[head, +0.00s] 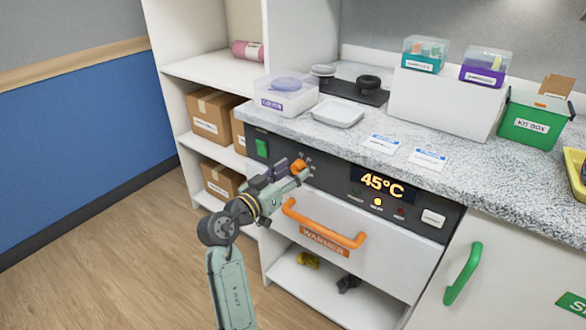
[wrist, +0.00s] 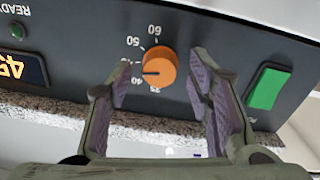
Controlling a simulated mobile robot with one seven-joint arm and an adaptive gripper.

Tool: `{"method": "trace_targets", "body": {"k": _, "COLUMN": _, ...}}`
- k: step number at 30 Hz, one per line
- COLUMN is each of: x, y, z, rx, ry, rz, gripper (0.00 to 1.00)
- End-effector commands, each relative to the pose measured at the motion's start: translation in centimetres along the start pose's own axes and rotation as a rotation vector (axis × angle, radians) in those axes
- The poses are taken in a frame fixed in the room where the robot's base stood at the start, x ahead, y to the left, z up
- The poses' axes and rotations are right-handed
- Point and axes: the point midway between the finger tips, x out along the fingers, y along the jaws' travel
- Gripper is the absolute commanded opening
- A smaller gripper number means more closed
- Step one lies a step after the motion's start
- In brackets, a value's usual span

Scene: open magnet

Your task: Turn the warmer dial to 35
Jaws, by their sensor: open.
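The orange warmer dial (wrist: 159,67) sits on the dark control panel, between my gripper's two fingers in the wrist view. Its dark pointer line points left in that view, beside a mark partly hidden by a finger. The marks 60, 50, 40 and 35 show around it. In the head view my gripper (head: 300,170) covers part of the dial (head: 299,164). The display (head: 382,184) reads 45°C.
An orange drawer handle (head: 323,225) sits below the panel. A green switch (head: 262,148) is left of the dial. Open floor lies at left.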

Motion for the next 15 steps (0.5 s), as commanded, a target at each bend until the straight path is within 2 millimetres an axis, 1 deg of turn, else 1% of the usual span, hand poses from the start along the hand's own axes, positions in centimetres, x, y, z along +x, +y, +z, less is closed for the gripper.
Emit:
{"method": "trace_targets", "body": {"k": 3, "x": 0.74, "y": 0.05, "z": 0.01, "rx": 0.000, "ry": -0.001, "rz": 0.001, "gripper": 0.47}}
{"method": "trace_targets", "body": {"k": 11, "x": 0.90, "y": 0.00, "z": 0.06, "rx": 0.001, "ry": 0.000, "rz": -0.001, "gripper": 0.47}}
{"method": "trace_targets", "body": {"k": 12, "x": 0.89, "y": 0.01, "z": 0.05, "rx": 0.001, "ry": 0.000, "rz": -0.001, "gripper": 0.46}}
{"method": "trace_targets", "body": {"k": 15, "x": 0.88, "y": 0.00, "z": 0.05, "rx": 0.001, "ry": 0.000, "rz": -0.001, "gripper": 0.39}}
